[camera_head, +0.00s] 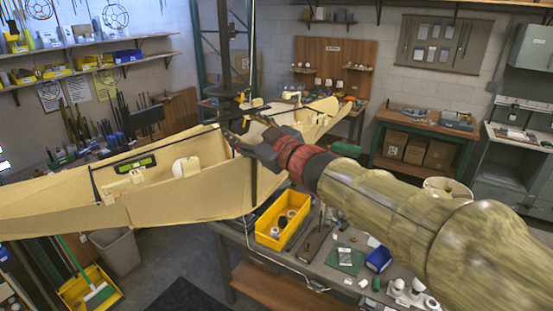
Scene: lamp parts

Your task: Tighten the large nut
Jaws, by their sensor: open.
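A large cream, boat-shaped lamp part (170,205) hangs or is held at mid-height, its two wings reaching to the left and right. Dark rods (225,45) run down to a black hub (237,103) near its middle. My arm comes in from the right. My gripper (233,130) is open right at the hub, just below and in front of it. The large nut cannot be made out clearly; it may be among the dark pieces there or hidden by my gripper. I cannot tell whether the fingers touch anything.
A workbench (345,285) with a yellow bin (283,220), a blue bin (378,259) and small parts lies below my arm. A grey waste bin (117,252) and a yellow tray (92,290) stand at lower left. Loaded shelves (90,66) line the left wall.

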